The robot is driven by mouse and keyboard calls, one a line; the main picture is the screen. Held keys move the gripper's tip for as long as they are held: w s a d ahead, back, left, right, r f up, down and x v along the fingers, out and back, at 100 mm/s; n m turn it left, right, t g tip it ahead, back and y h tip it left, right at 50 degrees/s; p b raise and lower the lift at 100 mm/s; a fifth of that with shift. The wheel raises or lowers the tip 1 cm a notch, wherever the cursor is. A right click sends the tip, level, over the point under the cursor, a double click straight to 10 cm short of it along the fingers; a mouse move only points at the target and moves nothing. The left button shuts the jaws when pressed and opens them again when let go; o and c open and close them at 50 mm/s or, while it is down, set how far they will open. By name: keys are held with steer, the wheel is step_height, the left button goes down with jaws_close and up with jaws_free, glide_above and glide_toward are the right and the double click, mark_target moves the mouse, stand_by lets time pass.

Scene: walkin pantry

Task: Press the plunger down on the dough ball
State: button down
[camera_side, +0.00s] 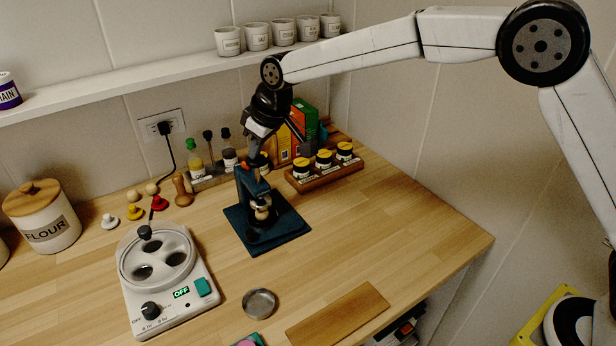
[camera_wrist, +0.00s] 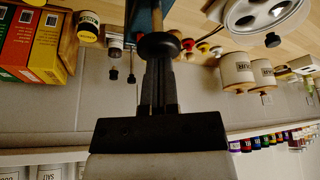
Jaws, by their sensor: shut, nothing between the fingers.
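A dark teal press (camera_side: 246,190) stands upright on a teal base mat (camera_side: 290,228). A small pale ball, apparently the dough ball (camera_side: 262,214), shows low in the press, partly hidden by its parts. My gripper (camera_side: 254,156) points down at the top of the press, with its fingers shut and empty. In the wrist view my gripper (camera_wrist: 158,65) has its fingertips at a black round knob (camera_wrist: 158,44), apparently the plunger's top. The teal press column (camera_wrist: 143,14) is behind it. I cannot tell whether fingers and knob touch.
A wooden rack of yellow-lidded jars (camera_side: 324,170), bottles (camera_side: 228,150) and boxes (camera_side: 303,122) stand close behind the press. A white appliance (camera_side: 165,305) marked OFF is at front left, near a metal dish (camera_side: 259,303) and a board (camera_side: 338,314). The counter right of the mat is clear.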

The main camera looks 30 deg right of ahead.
mark_target(260, 160)
steer(key=shift+f, duration=1.95)
stand_by(2.4)
steer(key=shift+r, duration=3.65)
steer(key=s+d+f+m+h, duration=0.1)
steer(key=s+d+f+m, duration=0.35)
steer(key=s+d, duration=0.9)
steer(key=s+d+f, duration=0.2)
steer(key=s+d, duration=0.1)
steer(key=s, duration=0.2)
steer(key=s+d+f+m+g, duration=0.1)
steer(key=s+d+f, duration=0.2)
steer(key=s, duration=0.2)
steer(key=s+d+f+h, duration=0.1)
steer(key=s+d+f, duration=0.1)
steer(key=s, duration=0.3)
steer(key=shift+s+d+f, duration=0.25)
steer(key=shift+d, duration=0.4)
